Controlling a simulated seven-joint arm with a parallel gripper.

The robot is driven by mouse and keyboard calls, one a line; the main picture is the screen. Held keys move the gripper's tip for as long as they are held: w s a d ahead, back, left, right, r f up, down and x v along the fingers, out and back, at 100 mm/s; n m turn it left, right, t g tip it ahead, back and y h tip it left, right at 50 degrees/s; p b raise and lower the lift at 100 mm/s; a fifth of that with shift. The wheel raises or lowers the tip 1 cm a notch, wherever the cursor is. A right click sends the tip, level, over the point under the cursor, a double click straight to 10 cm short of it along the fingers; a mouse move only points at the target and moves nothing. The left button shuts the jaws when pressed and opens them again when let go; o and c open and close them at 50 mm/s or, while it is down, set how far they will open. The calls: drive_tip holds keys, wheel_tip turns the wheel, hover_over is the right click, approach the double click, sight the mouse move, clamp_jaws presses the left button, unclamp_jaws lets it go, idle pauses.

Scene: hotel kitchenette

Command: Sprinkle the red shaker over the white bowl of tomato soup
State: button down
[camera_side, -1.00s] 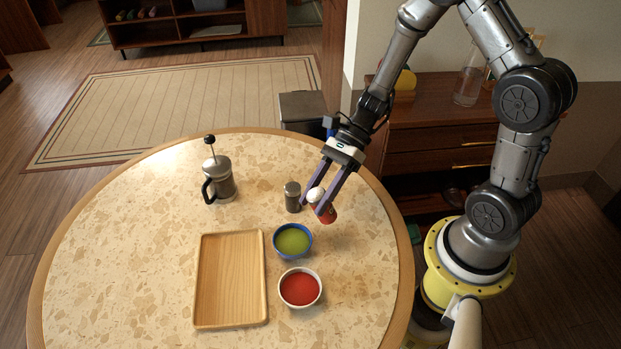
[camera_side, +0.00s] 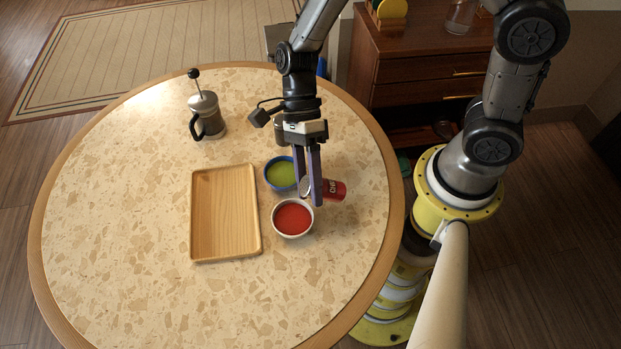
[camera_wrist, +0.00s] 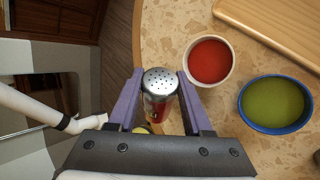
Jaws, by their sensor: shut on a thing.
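The red shaker (camera_side: 333,190) is held between the purple fingers of my gripper (camera_side: 310,192), which is shut on it. It is tilted onto its side, with its top toward the left in the side view. In the wrist view the shaker's silver holed top (camera_wrist: 160,82) shows between the fingertips (camera_wrist: 160,90). The white bowl of tomato soup (camera_side: 293,218) stands on the table just below and left of the shaker in the side view. The bowl also shows right of the fingers in the wrist view (camera_wrist: 209,62). I cannot tell whether any grains are falling.
A blue bowl of green soup (camera_side: 279,173) stands close behind the white bowl. A wooden tray (camera_side: 195,215) lies to the left. A grey shaker (camera_side: 280,133) is partly hidden behind my gripper. A French press (camera_side: 207,115) stands farther back. The table's front is clear.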

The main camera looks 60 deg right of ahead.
drive_tip(key=g+h, duration=0.1)
drive_tip(key=f+m+g+h, duration=0.1)
drive_tip(key=w+a+f+g, duration=0.1)
drive_tip(key=shift+f+m+h, duration=0.25)
drive_tip(key=shift+m+h, duration=0.15)
drive_tip(key=f+m+g+h, duration=0.1)
drive_tip(key=f+g+h, duration=0.1)
drive_tip(key=f+m+g+h, duration=0.1)
drive_tip(key=g, duration=0.1)
drive_tip(key=shift+w+a+f+m, duration=0.15)
drive_tip(key=shift+w+a+m, duration=0.15)
drive_tip(key=shift+w+a, duration=0.1)
drive_tip(key=shift+r, duration=0.6)
drive_tip(key=shift+f, duration=0.6)
drive_tip(key=shift+r, duration=0.15)
idle(0.3)
